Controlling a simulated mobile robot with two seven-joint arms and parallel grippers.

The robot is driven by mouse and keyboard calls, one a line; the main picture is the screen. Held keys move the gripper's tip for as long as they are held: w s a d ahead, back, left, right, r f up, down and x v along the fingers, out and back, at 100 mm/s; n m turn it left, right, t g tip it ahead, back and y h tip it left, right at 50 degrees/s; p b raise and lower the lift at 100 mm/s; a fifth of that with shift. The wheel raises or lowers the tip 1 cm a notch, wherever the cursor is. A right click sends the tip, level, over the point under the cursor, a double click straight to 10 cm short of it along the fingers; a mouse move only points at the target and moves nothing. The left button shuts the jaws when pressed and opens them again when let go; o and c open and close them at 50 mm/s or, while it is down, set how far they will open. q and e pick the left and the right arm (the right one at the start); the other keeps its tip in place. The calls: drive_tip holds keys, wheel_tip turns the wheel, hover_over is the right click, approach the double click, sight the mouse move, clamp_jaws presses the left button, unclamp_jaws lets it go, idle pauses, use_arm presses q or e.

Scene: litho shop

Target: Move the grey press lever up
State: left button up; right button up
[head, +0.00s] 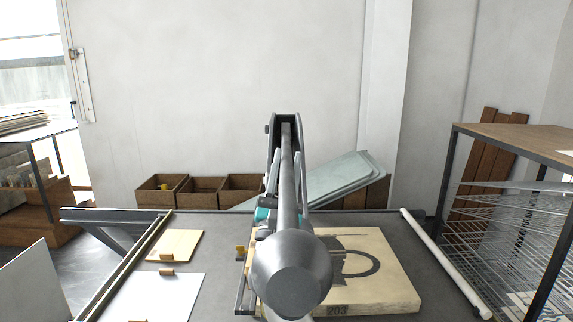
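The grey press lever (287,175) is a long bar in the middle of the head view. It runs from a dark bracket (285,118) at the far side towards me and ends in a large dark grey rounded knob (291,275). Behind the bar, a small teal and grey part (263,216) shows at its left; I cannot tell whether it belongs to the press or to my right gripper. The lever hides much of this spot. No gripper fingers show clearly, and nothing of my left gripper is in view.
A pale stone block (385,285) marked 203 lies on the dark press table (222,222), partly behind the knob. Boards (175,246) lie on the left. A pale roller bar (445,262) edges the right. A wire rack (500,220) stands at right; wooden boxes (200,192) stand behind.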

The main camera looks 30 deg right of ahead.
clamp_jaws()
idle(1.0)
